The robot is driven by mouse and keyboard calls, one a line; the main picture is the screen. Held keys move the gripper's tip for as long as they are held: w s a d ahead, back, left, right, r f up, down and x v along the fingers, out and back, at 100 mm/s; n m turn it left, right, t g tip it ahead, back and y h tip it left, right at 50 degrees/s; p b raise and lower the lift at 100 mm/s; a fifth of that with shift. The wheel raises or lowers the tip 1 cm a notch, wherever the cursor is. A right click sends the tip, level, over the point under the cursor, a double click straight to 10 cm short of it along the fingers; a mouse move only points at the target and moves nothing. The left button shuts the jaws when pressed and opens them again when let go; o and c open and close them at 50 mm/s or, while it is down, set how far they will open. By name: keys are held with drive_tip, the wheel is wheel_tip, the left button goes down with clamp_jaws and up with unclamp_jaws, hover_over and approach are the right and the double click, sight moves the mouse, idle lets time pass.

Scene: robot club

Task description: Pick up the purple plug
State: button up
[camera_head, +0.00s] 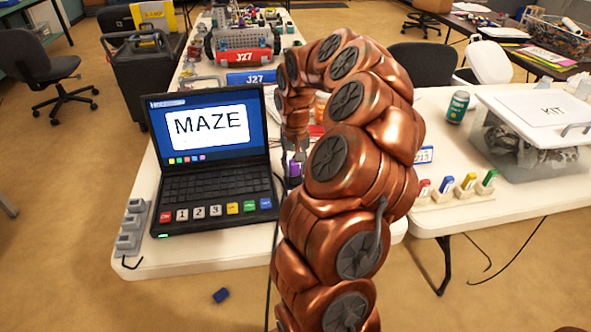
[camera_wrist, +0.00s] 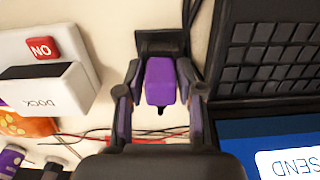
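The purple plug (camera_wrist: 160,80) is between the two fingers of my gripper (camera_wrist: 161,90) in the wrist view. The fingers lie close along both its sides; whether they press on it I cannot tell. A dark square piece (camera_wrist: 163,42) is just beyond the plug, with dark cables running past it. In the head view the plug (camera_head: 294,169) shows as a small purple patch beneath my gripper (camera_head: 293,150), just right of the laptop. My arm hides part of that area.
The open laptop (camera_head: 208,150) stands close to the left. A white dock block (camera_wrist: 45,90) and a red NO button (camera_wrist: 41,48) are at left in the wrist view. A green can (camera_head: 457,108), a clear KIT box (camera_head: 535,140) and several coloured plugs (camera_head: 468,182) stand on the right table.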

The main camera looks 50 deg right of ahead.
clamp_jaws()
drive_tip(key=shift+r, duration=0.1)
